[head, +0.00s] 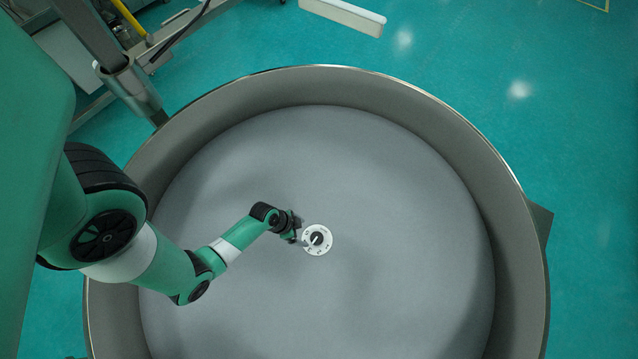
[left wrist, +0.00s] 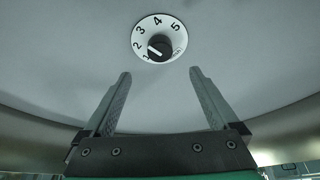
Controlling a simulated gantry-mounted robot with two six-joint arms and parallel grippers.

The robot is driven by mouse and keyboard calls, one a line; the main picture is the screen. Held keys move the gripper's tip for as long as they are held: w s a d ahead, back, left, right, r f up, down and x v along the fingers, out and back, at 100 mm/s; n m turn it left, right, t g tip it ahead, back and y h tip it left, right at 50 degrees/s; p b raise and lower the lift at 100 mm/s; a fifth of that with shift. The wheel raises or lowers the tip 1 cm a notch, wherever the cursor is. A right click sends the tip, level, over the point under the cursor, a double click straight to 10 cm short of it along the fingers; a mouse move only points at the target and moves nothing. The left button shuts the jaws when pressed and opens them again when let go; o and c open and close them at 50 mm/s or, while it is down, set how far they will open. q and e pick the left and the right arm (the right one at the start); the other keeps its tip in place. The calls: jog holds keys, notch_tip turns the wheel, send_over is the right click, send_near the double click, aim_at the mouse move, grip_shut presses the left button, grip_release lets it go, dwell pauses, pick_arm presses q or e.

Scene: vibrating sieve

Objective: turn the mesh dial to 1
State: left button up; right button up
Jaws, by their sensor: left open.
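The mesh dial (head: 318,240) is a round white plate with a black knob, set on the grey sieve surface. In the left wrist view the dial (left wrist: 158,24) shows numbers up to 5 around the black knob (left wrist: 160,43). My left gripper (head: 298,232) is at the dial's left edge in the head view. In the left wrist view its fingers (left wrist: 160,73) are apart and empty, with the knob beyond the tips. My right gripper is not in view.
The tall round metal wall (head: 497,190) of the sieve surrounds the grey surface (head: 400,190). The surface right of the dial is clear. A metal post (head: 130,88) and frame stand outside at the upper left, and a pale bar (head: 345,15) is at the top.

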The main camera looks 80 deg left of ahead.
pick_arm(q)
jog(key=b, duration=0.7)
send_over(316, 238)
jog(key=s, duration=0.3)
jog(key=f, duration=0.6)
jog(key=shift+w+a+f, duration=0.15)
jog(key=shift+w+f, duration=0.05)
jog(key=shift+w, duration=0.05)
jog(key=b+x, duration=0.1)
jog(key=x, duration=0.3)
jog(key=shift+w+f, duration=0.3)
jog(key=shift+w, duration=0.05)
jog(key=c, duration=1.4)
jog(key=shift+o, duration=0.2)
